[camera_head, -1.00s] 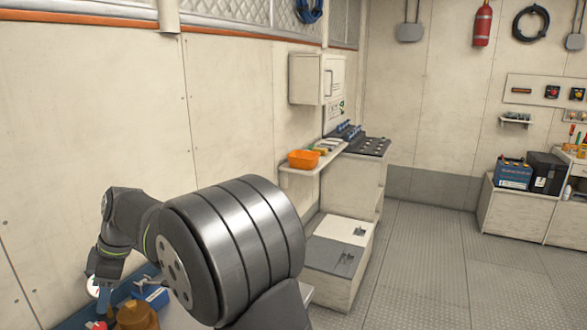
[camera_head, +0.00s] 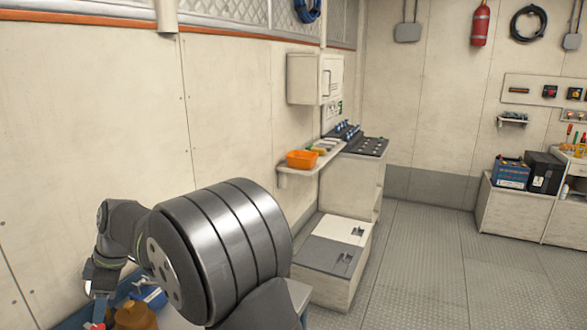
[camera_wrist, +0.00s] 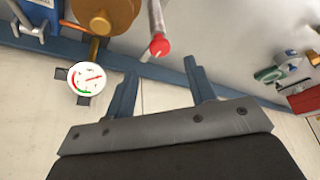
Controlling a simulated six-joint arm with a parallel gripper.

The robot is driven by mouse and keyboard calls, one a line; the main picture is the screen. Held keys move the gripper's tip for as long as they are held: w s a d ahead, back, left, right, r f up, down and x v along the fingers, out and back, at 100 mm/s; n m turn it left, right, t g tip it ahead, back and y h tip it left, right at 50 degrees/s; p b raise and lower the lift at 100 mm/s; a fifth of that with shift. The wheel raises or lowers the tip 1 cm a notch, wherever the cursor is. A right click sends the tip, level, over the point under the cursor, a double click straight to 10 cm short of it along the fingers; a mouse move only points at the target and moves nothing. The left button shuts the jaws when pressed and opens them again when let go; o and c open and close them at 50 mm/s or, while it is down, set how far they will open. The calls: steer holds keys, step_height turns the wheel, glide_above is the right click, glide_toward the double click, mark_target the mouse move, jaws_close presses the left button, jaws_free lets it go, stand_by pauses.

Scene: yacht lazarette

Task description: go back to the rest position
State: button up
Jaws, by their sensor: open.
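My gripper (camera_wrist: 162,88) shows in the wrist view with its two blue-grey fingers apart and nothing between them. A red-tipped handle (camera_wrist: 159,45) lies just beyond the gap between the fingers; I cannot tell whether it touches them. A white dial gauge (camera_wrist: 87,78) with a red needle is to the left of the fingers. In the head view my gripper (camera_head: 98,304) is low at the left edge, pointing down over the bench, and its fingertips are hard to make out.
A brass-coloured body (camera_head: 136,316) and a blue part (camera_head: 150,296) stand close by the gripper. An orange bowl (camera_head: 302,159) sits on a wall shelf below a white cabinet (camera_head: 315,79). A low locker (camera_head: 333,262) stands to the right. The floor at right is clear.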

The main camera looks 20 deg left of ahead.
mark_target(97, 328)
steer(key=x, duration=0.6)
steer(key=shift+s+f, duration=0.1)
steer(key=m+t+y, duration=0.1)
steer(key=m, duration=0.2)
steer(key=shift+s, duration=0.1)
steer(key=m, duration=0.2)
steer(key=m+t, duration=0.1)
steer(key=m, duration=0.1)
steer(key=shift+s+d+m+t, duration=0.1)
steer(key=shift+s+m+t, duration=0.05)
steer(key=shift+m+t, duration=0.2)
steer(key=shift+s+m+t, duration=0.15)
steer(key=shift+m+t, duration=0.7)
steer(key=shift+m, duration=1.4)
steer(key=shift+s+m+t, duration=0.1)
steer(key=shift+m+t, duration=0.5)
steer(key=shift+m, duration=1.1)
steer(key=shift+m, duration=0.3)
